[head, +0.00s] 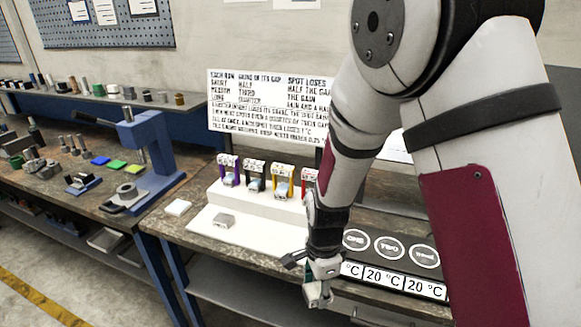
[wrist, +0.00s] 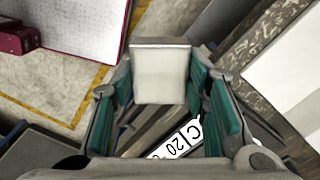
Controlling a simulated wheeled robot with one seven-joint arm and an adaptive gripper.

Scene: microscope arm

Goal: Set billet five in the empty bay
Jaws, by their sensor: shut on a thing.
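My gripper (head: 318,292) hangs in front of the bench's front edge in the head view. In the wrist view, its green-padded fingers (wrist: 162,88) are around a pale grey block (wrist: 160,70), and it is shut on that block. No number is readable on the block, so I cannot tell which billet it is. A white stepped stand (head: 258,208) carries purple, black, yellow and red coloured holders in a row, with small grey pieces at several of them. My arm partly hides the red holder; I cannot make out an empty bay.
A dark panel (head: 372,231) with round labelled pads and "20 °C" displays (head: 385,278) lies right of my gripper. A text sign (head: 265,108) stands behind the stand. A blue press (head: 140,150) stands left. A small white block (head: 178,207) lies left of the board.

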